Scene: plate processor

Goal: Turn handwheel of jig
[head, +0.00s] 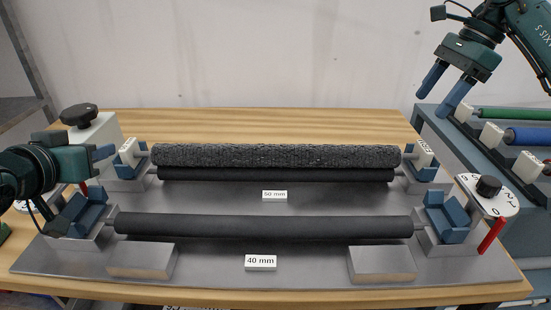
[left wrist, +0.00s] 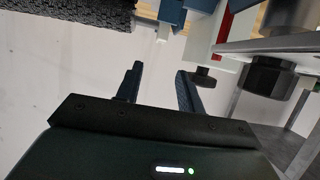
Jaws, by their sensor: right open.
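The jig is a grey metal base plate (head: 310,265) on a wooden table. A black handwheel-like knob (head: 79,115) sits on a white block at its left rear. Another black knob (head: 489,185) sits on a white numbered dial (head: 508,200) at the right, with a red lever (head: 491,236) below. My left gripper (head: 100,165) is at the jig's left end, in front of the white block. In the left wrist view its fingers (left wrist: 160,85) are apart with nothing between them. My right gripper (head: 446,88) is open and empty, high above the right rear.
A dark textured roller (head: 275,155) lies at the back, above a smooth black one. A black roller (head: 265,226) lies in front, near a 40 mm label (head: 261,262). Blue holders (head: 450,215) stand at its ends. A rack with green (head: 515,113) and blue rollers stands right.

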